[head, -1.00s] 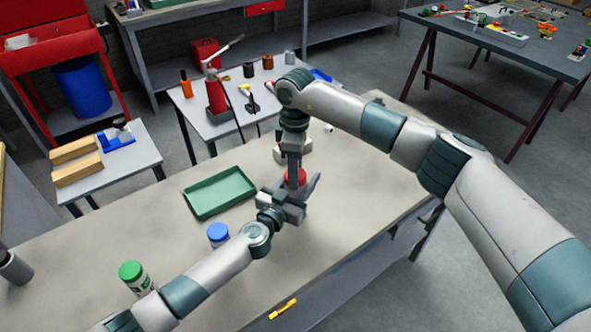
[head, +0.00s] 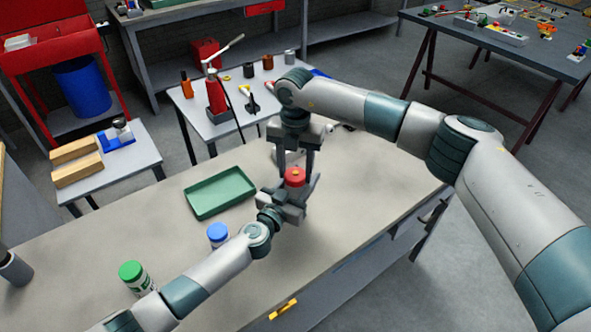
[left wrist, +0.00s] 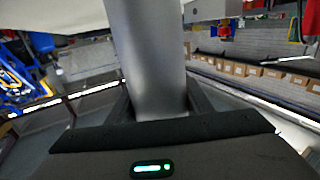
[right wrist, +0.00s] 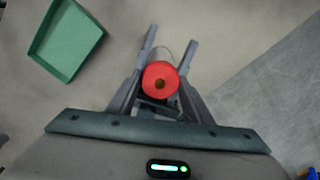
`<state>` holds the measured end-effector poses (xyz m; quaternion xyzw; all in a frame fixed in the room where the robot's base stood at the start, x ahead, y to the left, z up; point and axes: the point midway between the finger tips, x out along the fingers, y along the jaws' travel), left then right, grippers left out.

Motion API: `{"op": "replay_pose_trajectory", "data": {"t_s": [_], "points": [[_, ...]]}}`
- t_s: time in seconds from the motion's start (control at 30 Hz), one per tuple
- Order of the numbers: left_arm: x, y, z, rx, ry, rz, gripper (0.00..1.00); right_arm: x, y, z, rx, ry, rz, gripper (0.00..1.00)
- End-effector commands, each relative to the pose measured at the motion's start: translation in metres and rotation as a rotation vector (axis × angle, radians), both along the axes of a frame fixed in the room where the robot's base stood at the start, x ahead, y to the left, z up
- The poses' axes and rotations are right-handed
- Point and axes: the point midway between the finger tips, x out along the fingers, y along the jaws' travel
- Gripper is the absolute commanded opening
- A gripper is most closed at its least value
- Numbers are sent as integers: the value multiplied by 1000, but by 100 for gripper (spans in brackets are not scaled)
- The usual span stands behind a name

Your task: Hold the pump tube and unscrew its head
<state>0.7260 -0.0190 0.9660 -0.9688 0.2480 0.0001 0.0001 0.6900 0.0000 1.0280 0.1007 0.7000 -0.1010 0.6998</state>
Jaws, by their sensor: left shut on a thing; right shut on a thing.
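The pump tube is a grey metal cylinder that fills the middle of the left wrist view (left wrist: 148,55). Its red head (head: 295,178), with a small brass-coloured centre, is uppermost in the head view. My left gripper (head: 293,197) is shut on the tube below the head. My right gripper (head: 296,167) comes down from above, its two fingers on either side of the red head, and is shut on it. The right wrist view looks straight down on the red head (right wrist: 160,80). The fingers hide most of the tube in the head view.
A green tray (head: 220,192) lies on the workbench to the left. A blue-capped bottle (head: 217,233) and a green-capped bottle (head: 131,272) stand close to my left arm. A yellow object (head: 284,309) is at the bench's front edge. Bare bench top lies to the right.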

Motion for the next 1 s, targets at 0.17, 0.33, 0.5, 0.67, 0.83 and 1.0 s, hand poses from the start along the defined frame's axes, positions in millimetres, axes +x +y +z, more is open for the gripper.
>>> {"op": "replay_pose_trajectory", "data": {"t_s": [0.17, 0.33, 0.5, 0.67, 0.83, 1.0], "points": [[-1, 0, -1, 1, 2, -1, 0, 1, 0, 1, 0, -3, 266, 19], [-1, 0, -1, 1, 2, -1, 0, 1, -1, 1, -1, -3, 526, 19], [-1, 0, -1, 1, 2, -1, 0, 1, -1, 1, -2, -2, 786, 19], [-1, 0, -1, 1, 2, -1, 0, 1, 0, 2, -1, -3, 1028, 19], [-1, 0, -1, 1, 2, -1, 0, 1, -1, 1, -2, -2, 1287, 19], [-1, 0, -1, 1, 2, -1, 0, 1, -1, 2, -1, -2, 1545, 19]]}}
